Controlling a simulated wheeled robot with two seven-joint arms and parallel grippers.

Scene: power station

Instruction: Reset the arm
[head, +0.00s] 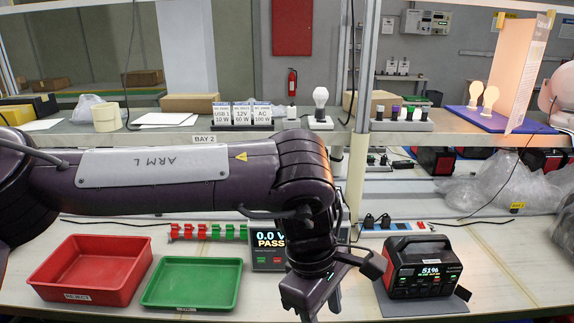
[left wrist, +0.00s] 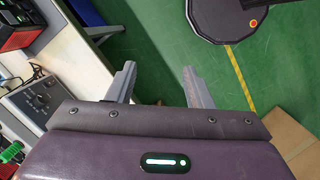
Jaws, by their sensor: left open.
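My left arm (head: 150,182) crosses the head view from the left edge and bends down at an elbow joint. My left gripper (head: 312,296) hangs at the lower middle of that view, in front of the bench and between the green tray and the power station. In the left wrist view my left gripper (left wrist: 162,82) has its two grey fingers wide apart, with nothing between them and green floor beyond. The arm hides part of the bench and of the tester behind it. My right arm and gripper do not show.
A shelf (head: 350,142) with bulbs and boxes runs behind. Plastic bags (head: 480,190) lie at right.

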